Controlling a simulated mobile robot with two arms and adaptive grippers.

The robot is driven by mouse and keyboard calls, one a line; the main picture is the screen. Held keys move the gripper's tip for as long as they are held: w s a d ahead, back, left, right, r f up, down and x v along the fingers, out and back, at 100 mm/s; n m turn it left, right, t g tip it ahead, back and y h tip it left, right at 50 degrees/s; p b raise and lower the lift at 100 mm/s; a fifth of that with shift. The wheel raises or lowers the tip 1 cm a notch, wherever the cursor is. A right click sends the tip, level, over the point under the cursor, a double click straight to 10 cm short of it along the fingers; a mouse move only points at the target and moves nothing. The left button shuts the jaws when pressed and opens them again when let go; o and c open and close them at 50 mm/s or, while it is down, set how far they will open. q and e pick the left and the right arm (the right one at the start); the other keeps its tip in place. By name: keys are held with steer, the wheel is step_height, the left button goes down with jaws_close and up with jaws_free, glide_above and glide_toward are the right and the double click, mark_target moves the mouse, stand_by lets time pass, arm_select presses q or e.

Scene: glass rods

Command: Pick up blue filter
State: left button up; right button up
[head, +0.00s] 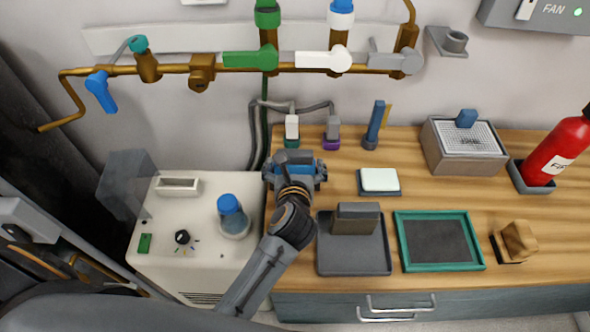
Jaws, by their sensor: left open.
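A tall blue plate, which looks like the blue filter (376,121), stands upright in a small dark holder at the back of the wooden bench, with a thin yellow piece beside it. My left gripper (295,168) is over the left end of the bench, to the left of and nearer than this plate, and apart from it. It is open; its fingers are largely hidden behind its own body. Some blue shows at the gripper, and I cannot tell if it is part of it. My right gripper is out of view.
Small white (292,128) and purple-based (332,130) items stand behind the gripper. A pale block (380,180), a grey tray (385,263) and a green-framed mat (475,257) lie in front. A gridded box (445,165) and red extinguisher (560,148) stand right. Pipes run above.

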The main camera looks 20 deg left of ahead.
arm_select(q)
steer(key=shift+r, duration=0.1)
steer(key=c, duration=0.7)
step_height(320, 180, up, 10)
steer(key=shift+p, duration=0.3)
steer(key=shift+s+a+r, duration=0.25)
steer(key=shift+a+r, duration=0.15)
steer(key=shift+a, duration=0.2)
steer(key=s+a+r+m+h, duration=0.1)
steer(key=s+a+m+h, duration=0.2)
steer(key=s, duration=0.3)
steer(key=shift+a+r+t+h, duration=0.15)
steer(key=shift+r+t+h, duration=0.15)
steer(key=shift+r+t, duration=0.1)
